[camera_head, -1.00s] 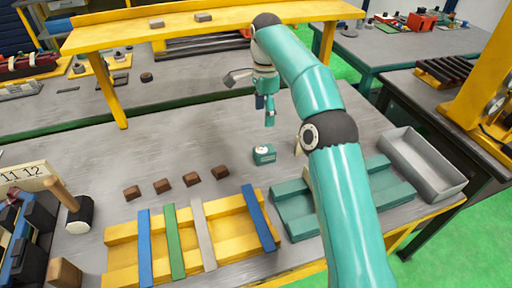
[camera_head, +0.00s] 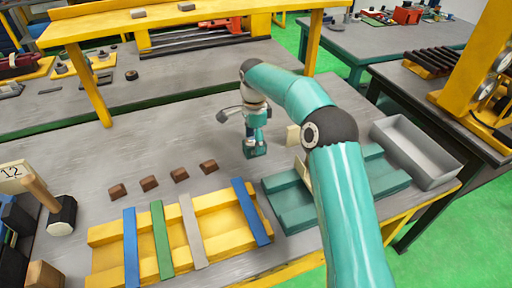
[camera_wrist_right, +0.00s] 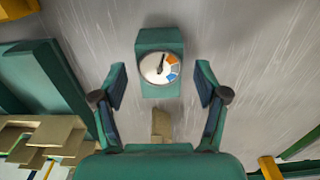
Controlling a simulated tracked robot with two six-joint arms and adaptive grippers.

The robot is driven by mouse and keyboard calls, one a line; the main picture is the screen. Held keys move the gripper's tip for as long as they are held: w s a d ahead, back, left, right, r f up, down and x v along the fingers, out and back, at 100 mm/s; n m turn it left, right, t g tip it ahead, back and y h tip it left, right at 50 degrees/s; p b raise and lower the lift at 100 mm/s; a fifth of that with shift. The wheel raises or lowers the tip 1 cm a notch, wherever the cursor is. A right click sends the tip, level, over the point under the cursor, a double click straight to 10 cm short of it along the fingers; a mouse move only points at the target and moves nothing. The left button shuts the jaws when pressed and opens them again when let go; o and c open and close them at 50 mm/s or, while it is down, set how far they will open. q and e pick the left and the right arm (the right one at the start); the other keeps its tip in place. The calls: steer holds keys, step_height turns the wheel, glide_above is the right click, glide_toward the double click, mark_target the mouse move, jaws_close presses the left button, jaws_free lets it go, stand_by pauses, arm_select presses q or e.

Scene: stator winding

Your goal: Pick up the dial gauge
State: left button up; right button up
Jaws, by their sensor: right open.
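The dial gauge (camera_head: 255,149) is a small teal block standing on the grey table, left of the teal tray. In the right wrist view the dial gauge (camera_wrist_right: 160,64) shows its round white face with a dark needle and orange and blue marks. My right gripper (camera_head: 254,138) is right over it in the head view and partly hides it. In the right wrist view my right gripper (camera_wrist_right: 160,85) is open, with one finger on each side of the gauge and gaps between. My left gripper is not in view.
A yellow rack (camera_head: 215,227) with coloured bars lies in front, and several brown blocks (camera_head: 149,183) stand behind it. A teal tray (camera_head: 295,205) and a grey bin (camera_head: 420,150) are at the right. A hammer (camera_head: 61,215) stands at the left.

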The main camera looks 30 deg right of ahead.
step_height(320, 180, down, 2)
steer(key=shift+f, duration=0.15)
steer(key=c, duration=1.2)
